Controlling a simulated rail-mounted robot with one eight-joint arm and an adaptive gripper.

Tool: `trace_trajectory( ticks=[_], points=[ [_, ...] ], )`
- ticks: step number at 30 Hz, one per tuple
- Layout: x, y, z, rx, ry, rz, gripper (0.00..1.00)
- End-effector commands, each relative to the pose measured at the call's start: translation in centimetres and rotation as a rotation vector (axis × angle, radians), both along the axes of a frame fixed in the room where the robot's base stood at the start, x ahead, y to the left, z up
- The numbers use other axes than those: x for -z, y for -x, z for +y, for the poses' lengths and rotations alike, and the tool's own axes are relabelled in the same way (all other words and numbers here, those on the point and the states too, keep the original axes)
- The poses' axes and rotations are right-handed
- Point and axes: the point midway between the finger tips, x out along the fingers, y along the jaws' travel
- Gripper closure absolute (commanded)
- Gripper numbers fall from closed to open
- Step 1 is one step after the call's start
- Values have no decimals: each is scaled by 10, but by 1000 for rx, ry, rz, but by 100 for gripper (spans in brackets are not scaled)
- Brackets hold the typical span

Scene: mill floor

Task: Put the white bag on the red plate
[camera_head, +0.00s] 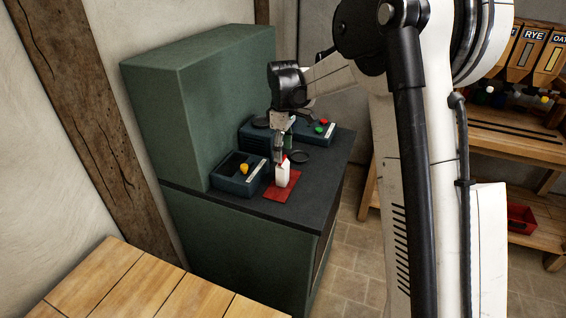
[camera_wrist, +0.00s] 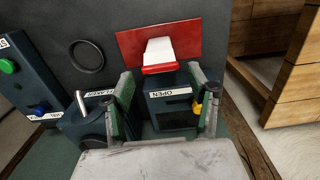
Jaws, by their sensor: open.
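The white bag (camera_head: 282,175) stands upright on the red plate (camera_head: 280,194), on the dark top of the green machine. In the wrist view the bag (camera_wrist: 159,48) has a red band at its near end, and the red plate (camera_wrist: 190,34) shows around it. My gripper (camera_head: 279,158) is just above and beside the bag in the head view. In the wrist view its two fingers (camera_wrist: 161,73) are spread apart with nothing held between them. The bag lies just beyond the fingertips. I cannot tell whether a finger touches it.
A dark box with a yellow knob (camera_head: 244,168) sits left of the plate; its OPEN label (camera_wrist: 170,92) shows in the wrist view. A control box (camera_head: 318,131) with coloured buttons and a dark ring (camera_head: 299,156) are behind. A wooden table (camera_head: 130,285) is in front.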

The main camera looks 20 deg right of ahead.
Motion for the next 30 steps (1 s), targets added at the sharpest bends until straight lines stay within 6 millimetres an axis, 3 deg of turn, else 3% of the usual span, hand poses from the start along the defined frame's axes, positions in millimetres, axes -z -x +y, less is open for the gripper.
trace_trajectory(
  ticks=[7,11,21,30],
  points=[
    [-21,3,0,5,0,-4,46],
    [-37,17,0,42,0,-28,46],
    [-98,95,0,243,-20,-164,46],
    [-127,174,0,426,-62,-284,46]
  ],
)
